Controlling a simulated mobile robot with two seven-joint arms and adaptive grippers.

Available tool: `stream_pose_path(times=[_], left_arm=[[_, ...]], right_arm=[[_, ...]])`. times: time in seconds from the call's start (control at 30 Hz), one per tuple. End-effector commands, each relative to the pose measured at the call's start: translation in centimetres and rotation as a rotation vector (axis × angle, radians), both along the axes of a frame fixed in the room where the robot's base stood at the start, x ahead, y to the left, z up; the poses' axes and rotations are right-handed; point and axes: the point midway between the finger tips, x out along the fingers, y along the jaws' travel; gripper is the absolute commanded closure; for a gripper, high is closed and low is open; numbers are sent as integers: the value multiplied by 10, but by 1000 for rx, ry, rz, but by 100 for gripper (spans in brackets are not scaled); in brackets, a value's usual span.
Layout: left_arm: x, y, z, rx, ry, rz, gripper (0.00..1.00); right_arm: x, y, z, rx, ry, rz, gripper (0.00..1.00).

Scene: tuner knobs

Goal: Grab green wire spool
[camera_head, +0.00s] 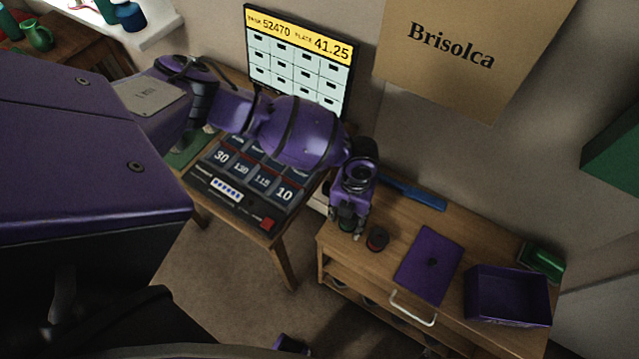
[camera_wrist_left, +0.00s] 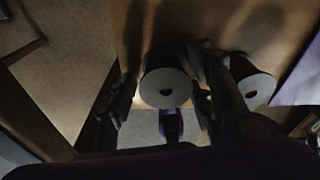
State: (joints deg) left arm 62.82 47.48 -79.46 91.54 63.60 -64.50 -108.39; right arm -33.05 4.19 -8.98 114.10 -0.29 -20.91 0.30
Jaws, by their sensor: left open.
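My left gripper (camera_head: 345,231) points down at the left end of the wooden cabinet top, its fingers apart. In the left wrist view, a spool (camera_wrist_left: 166,88) with a pale round end stands between the open fingers (camera_wrist_left: 163,100), with a gap at the left finger. Its colour is too dim there to tell; in the head view the gripper mostly hides it. A second spool, dark reddish (camera_head: 377,239), stands just right of the gripper; it also shows in the wrist view (camera_wrist_left: 255,88), outside the right finger.
On the cabinet top (camera_head: 390,222) are a blue tool (camera_head: 412,193), a flat purple panel (camera_head: 428,264), a purple bin (camera_head: 508,297) and a green item (camera_head: 541,262). A white handle (camera_head: 413,308) is at the front. A numbered control desk (camera_head: 247,185) stands left, below a screen (camera_head: 300,58).

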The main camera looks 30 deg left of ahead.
Motion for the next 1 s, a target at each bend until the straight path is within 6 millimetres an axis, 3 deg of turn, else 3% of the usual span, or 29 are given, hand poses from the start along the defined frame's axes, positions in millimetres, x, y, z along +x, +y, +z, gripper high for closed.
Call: stream_pose_path(times=[0.07,0.4,0.77,1.0], left_arm=[[2,-1,1,-1,-3,-1,54],[3,0,2,0,-4,0,96],[3,-1,5,0,-5,0,96],[5,-1,31,-1,-8,-2,96]], right_arm=[[0,0,0,0,0,0,60],[3,0,1,-2,-5,4,60],[6,-1,3,-3,-12,7,60],[9,-1,7,-2,-17,6,60]])
